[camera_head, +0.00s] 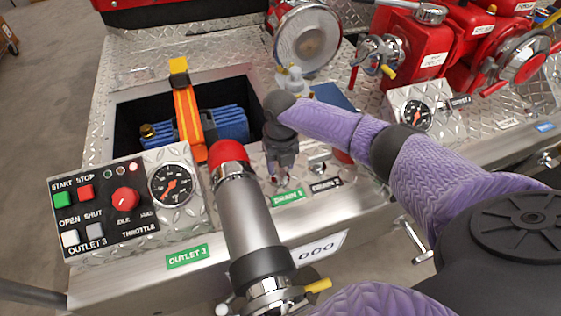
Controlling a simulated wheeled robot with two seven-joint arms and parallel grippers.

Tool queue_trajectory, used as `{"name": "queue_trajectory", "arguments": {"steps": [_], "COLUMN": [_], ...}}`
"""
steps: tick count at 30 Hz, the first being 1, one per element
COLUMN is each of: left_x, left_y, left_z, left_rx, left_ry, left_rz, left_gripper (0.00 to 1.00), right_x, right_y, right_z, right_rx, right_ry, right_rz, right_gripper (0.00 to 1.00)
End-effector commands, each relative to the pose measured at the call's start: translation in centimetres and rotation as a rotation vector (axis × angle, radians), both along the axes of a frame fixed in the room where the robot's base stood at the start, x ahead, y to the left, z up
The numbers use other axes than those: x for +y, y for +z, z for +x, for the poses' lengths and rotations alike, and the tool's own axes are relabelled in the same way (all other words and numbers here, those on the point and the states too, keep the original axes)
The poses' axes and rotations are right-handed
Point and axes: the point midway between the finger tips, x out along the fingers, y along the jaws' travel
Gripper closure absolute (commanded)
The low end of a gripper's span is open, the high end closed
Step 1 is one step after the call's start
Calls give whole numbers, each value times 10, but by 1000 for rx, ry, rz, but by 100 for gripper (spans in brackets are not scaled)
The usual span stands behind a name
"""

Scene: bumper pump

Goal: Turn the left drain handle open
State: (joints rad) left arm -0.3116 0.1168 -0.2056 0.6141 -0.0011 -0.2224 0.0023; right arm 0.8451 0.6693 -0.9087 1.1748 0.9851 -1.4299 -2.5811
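The left drain handle (284,183) is a small metal part above the green drain label (288,197) on the bumper's front edge. It is mostly hidden by my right gripper (282,168). This dark gripper points down at the handle from above, its fingertips at or very near it. I cannot tell whether the fingers touch it or how far apart they are. A second drain handle (318,166) shows just to the right, above a black drain label (325,185). My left gripper is not in view.
A thick grey hose pipe (248,217) with a red collar stands close left of my gripper. A control panel (104,205) and gauge (174,184) lie further left. Red valves (425,45) fill the right back.

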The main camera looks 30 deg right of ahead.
Motion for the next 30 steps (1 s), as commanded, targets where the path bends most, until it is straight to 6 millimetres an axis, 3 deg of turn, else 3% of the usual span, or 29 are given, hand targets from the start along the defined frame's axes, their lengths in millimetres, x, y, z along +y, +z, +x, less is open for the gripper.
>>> {"name": "queue_trajectory", "arguments": {"steps": [8, 16, 21, 30], "left_x": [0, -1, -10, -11], "left_y": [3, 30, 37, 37], "left_z": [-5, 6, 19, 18], "left_rx": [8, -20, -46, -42], "left_ry": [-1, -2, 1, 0], "left_rz": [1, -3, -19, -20], "left_gripper": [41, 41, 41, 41], "right_x": [0, 0, 0, 0], "right_y": [4, 71, 96, 99], "right_z": [0, 1, 1, 0], "right_rx": [-2, -6, -3, 0], "right_ry": [-1, -1, 0, -1], "right_rz": [0, 0, -1, 0], "right_gripper": [47, 47, 47, 47]}}
